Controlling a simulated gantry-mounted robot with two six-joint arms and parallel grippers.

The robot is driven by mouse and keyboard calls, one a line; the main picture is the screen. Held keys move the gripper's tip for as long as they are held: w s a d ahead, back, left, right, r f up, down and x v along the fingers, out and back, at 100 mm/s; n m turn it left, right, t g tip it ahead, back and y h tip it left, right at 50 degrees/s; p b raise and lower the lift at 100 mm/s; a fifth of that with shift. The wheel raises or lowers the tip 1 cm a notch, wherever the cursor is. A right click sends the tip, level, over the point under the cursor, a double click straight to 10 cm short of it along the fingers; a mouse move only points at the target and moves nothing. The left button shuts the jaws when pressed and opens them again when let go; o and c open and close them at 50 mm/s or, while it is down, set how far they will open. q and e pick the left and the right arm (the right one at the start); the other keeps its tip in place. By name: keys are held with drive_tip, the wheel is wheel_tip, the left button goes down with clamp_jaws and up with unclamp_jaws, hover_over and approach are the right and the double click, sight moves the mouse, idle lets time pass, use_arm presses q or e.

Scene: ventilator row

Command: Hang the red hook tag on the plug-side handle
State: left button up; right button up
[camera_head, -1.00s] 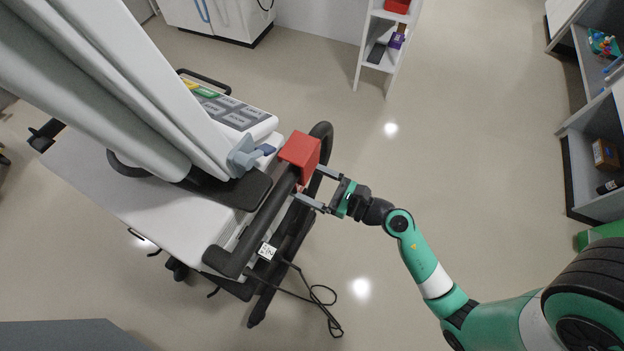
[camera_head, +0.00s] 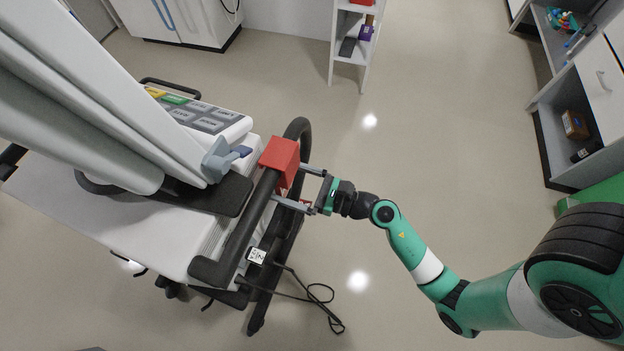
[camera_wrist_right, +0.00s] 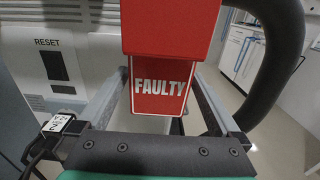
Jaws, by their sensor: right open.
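The red hook tag (camera_head: 280,153) sits over the dark bar of the handle (camera_head: 238,232), near the bar's curved far end. Its lower plate reads "FAULTY" in the right wrist view (camera_wrist_right: 160,88), hanging upright below a red block that covers the bar. The plug and cable (camera_head: 257,256) are beside this handle. My right gripper (camera_head: 288,184) is open at the tag's right side. In the wrist view its two fingers lie either side of the plate, with gaps visible. Whether the hook is fully seated is hidden. My left gripper is not in view.
A loose black cable (camera_head: 320,295) lies on the floor. A white shelf (camera_head: 350,48) stands at the back.

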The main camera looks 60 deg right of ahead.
drive_tip(key=s+d+b, duration=0.1)
drive_tip(key=s, duration=1)
drive_tip(key=shift+s+d, duration=0.25)
drive_tip(key=shift+d, duration=0.1)
